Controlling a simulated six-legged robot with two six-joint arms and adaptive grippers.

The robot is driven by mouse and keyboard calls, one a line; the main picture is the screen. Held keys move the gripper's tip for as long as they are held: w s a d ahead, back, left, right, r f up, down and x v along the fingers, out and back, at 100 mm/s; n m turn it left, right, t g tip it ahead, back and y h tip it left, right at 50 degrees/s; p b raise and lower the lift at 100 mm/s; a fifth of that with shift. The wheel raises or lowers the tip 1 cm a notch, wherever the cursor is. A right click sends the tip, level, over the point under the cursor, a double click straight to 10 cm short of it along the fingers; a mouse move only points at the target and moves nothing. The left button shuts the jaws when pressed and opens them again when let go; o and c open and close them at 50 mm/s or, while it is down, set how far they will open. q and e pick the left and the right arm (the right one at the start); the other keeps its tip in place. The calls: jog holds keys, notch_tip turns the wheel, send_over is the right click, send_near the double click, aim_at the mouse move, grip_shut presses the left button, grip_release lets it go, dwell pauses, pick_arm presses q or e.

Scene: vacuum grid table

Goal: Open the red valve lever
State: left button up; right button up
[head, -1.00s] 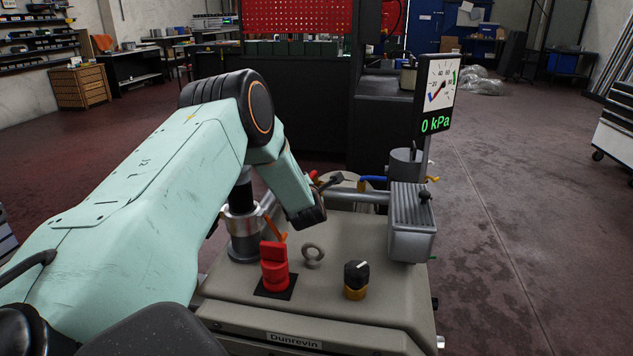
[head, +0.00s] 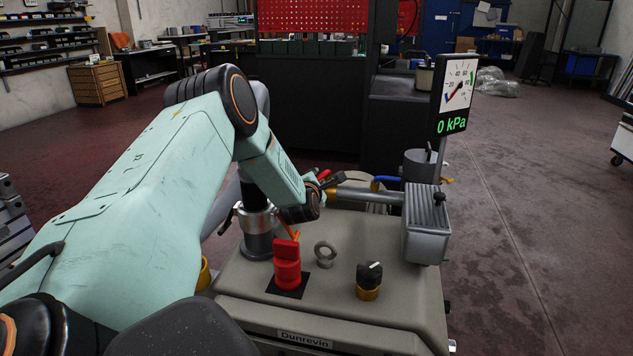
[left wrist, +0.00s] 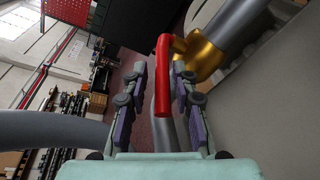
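The red valve lever (left wrist: 163,72) is a slim red handle beside a brass valve body (left wrist: 203,55) in the left wrist view. A small red part of it shows in the head view (head: 323,174), mostly hidden by my gripper. My left gripper (left wrist: 160,76) is open, with one finger on each side of the lever; a gap shows at the left finger, and I cannot tell whether the right finger touches. In the head view the left gripper (head: 330,182) is at the pipe behind the pump unit. My right gripper is not in view.
The pump unit's top carries a red switch (head: 287,267), a metal ring (head: 325,254) and a black knob (head: 369,276). A gauge (head: 456,92) reading 0 kPa stands at right. A grey pipe (head: 380,198) and a ribbed grey box (head: 425,225) are close right of the gripper.

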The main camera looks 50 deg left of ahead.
pick_arm(q)
jog(key=shift+o, duration=0.5)
jog(key=shift+f, duration=0.15)
jog(key=shift+s, duration=0.1)
jog(key=shift+s+d, duration=0.2)
jog(key=shift+s, duration=0.05)
jog(key=v, duration=1.1)
jog(key=shift+d, duration=0.1)
jog(key=shift+c, duration=0.2)
